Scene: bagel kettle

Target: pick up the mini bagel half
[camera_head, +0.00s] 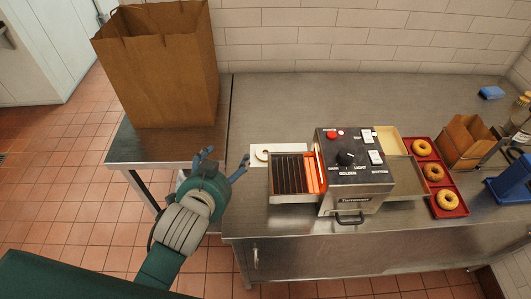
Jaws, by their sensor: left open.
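The mini bagel half (261,154) looks like a small pale ring piece. It lies on a white sheet or board (290,148) on the steel counter, left of the toaster. Its left edge is close to one of my fingers in the picture. My left gripper (227,157) is open and empty, with its blue fingers spread near the counter's left edge. It is a little left of the bagel half and appears apart from it. My right gripper is out of view.
A conveyor toaster (352,165) with a glowing slatted feed (292,176) stands just right of the bagel half. A red tray (449,211) holds three bagels. A large paper bag (165,70) stands on the left side table.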

